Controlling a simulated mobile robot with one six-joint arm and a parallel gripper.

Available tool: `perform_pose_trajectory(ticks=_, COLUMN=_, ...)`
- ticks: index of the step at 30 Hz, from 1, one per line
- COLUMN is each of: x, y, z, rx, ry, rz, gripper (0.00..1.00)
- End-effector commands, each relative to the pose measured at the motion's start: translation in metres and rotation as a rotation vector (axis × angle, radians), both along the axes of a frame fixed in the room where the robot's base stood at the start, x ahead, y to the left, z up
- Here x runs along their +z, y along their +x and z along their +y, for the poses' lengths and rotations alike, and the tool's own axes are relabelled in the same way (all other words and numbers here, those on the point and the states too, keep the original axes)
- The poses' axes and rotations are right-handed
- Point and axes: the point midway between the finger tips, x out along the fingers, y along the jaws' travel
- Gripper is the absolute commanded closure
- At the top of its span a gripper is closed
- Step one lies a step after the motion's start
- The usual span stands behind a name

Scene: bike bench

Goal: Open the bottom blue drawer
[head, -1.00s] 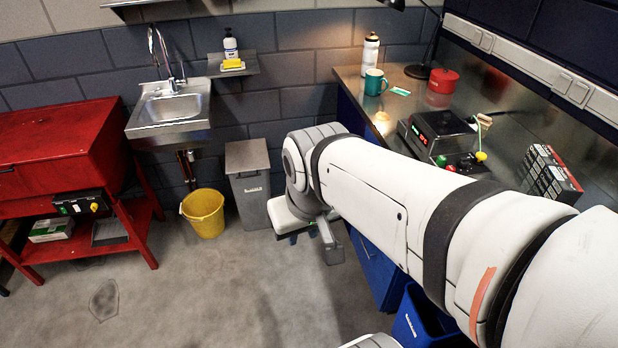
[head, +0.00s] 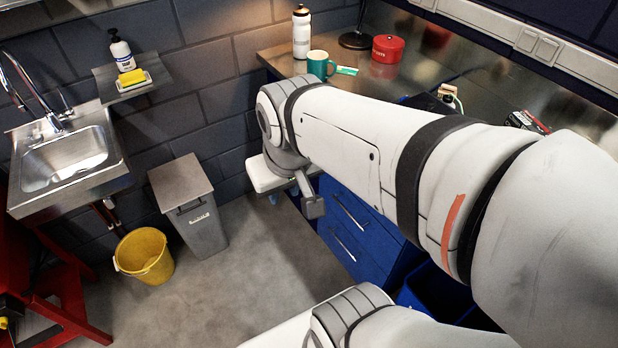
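The blue drawer unit (head: 385,235) stands under the metal bench, partly hidden by my arm. Two silver bar handles show on its front, an upper one (head: 350,212) and a lower one (head: 346,244). The lower blue drawer (head: 362,262) looks flush with the front above it. Whether another drawer is hidden, I cannot tell. My gripper (head: 311,208) is at the far end of my arm, left of the upper handle in the picture and apart from the lower handle. Its fingers are small and partly hidden, so their opening cannot be read.
A blue open bin (head: 430,295) is at the right. A teal mug (head: 318,66) stands on the bench (head: 275,57). Floor before the drawers is clear.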

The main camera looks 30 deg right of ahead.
Motion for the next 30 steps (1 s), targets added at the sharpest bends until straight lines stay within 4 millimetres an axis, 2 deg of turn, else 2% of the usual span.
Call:
perform_pose_trajectory(ticks=7, x=-0.005, y=0.001, z=-0.002, rx=0.012, ry=-0.011, rz=0.011, gripper=0.75)
perform_pose_trajectory(ticks=10, x=-0.025, y=0.006, z=-0.009, rx=0.06, ry=-0.056, rz=0.055, gripper=0.75)
perform_pose_trajectory(ticks=11, x=-0.034, y=0.009, z=-0.024, rx=0.09, ry=-0.077, rz=0.078, gripper=0.75)
perform_pose_trajectory(ticks=14, x=-0.071, y=0.02, z=-0.046, rx=0.206, ry=-0.17, rz=0.181, gripper=0.75)
perform_pose_trajectory(ticks=23, x=-0.202, y=0.065, z=-0.113, rx=0.701, ry=-0.456, rz=0.602, gripper=0.75)
perform_pose_trajectory(ticks=30, x=-0.314, y=0.104, z=-0.164, rx=1.137, ry=-0.586, rz=0.971, gripper=0.75)
